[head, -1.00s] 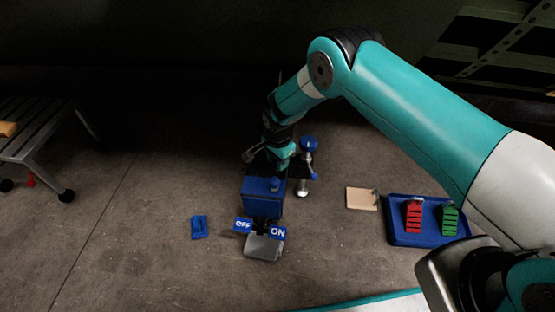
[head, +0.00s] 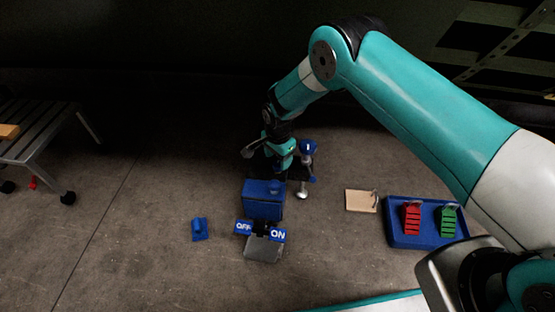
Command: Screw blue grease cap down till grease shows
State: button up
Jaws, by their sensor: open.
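A blue cap (head: 307,147) with a white mark on top sits on a small upright fitting on the floor, just right of the end of my arm. I take it as the grease cap; no grease can be made out at this size. My gripper (head: 266,163) is low over the floor, left of the cap and behind the blue box. It is open, but dark and partly hidden by my wrist, so its fingertips are hard to make out. It appears apart from the cap.
A blue box (head: 263,203) with OFF and ON labels stands in front of my gripper. A small blue block (head: 199,229) lies left of it. To the right are a beige plate (head: 361,201) and a blue tray (head: 425,240) with red and green pieces. A slatted bench (head: 40,140) stands far left.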

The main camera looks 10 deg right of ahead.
aim_at(278, 163)
notch_tip(278, 163, up, 9)
jog(key=p, duration=0.2)
jog(key=shift+p, duration=0.35)
